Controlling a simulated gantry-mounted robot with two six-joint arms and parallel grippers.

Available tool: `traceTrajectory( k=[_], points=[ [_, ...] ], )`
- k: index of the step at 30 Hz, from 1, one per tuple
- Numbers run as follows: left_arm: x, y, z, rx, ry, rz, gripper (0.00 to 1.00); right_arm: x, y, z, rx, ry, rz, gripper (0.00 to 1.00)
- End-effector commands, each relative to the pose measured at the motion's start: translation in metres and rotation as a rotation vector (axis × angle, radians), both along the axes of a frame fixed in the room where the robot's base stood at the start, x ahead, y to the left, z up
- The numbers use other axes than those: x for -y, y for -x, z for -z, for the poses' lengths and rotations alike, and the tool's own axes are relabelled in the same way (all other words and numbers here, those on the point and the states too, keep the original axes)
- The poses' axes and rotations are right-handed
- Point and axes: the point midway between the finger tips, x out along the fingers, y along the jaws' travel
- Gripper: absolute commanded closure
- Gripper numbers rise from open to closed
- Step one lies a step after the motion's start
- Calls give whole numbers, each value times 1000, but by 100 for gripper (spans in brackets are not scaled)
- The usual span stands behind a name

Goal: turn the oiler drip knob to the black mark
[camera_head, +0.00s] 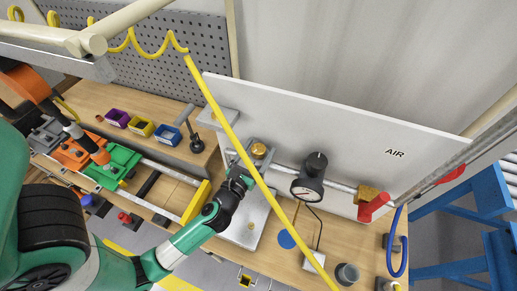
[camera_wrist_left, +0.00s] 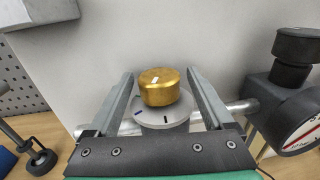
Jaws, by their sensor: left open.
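The brass oiler drip knob (camera_head: 259,150) sits on top of the oiler on the air pipe, in front of the white panel. In the left wrist view the knob (camera_wrist_left: 159,88) is upright, with a white line on its top. Below it is a pale round dial (camera_wrist_left: 180,116) with a blue mark at its left front and a black mark near its front. My left gripper (camera_head: 241,168) is just in front of the knob. In the left wrist view its fingers (camera_wrist_left: 160,76) are open, one on each side of the knob, with gaps showing. My right gripper is not seen.
A pressure gauge (camera_head: 308,189) with a black knob stands right of the oiler on the pipe. A red-handled valve (camera_head: 374,204) is farther right. A yellow hose (camera_head: 222,119) crosses in front of the panel in the head view. Small bins (camera_head: 141,126) stand left.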

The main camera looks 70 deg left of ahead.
Motion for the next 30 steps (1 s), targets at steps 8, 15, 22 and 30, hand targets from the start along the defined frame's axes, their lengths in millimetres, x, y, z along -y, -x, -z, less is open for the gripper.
traceTrajectory(
  k=[8, 15, 22, 30],
  points=[
    [0, 0, 0, 0, 0, 0, 49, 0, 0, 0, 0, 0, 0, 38],
    [0, 0, 0, 0, 0, 0, 92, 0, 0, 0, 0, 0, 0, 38],
    [1, -1, 3, -2, 1, -26, 100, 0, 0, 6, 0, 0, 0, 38],
    [2, -3, 4, 0, 0, -236, 100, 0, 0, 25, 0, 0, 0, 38]
  ],
)
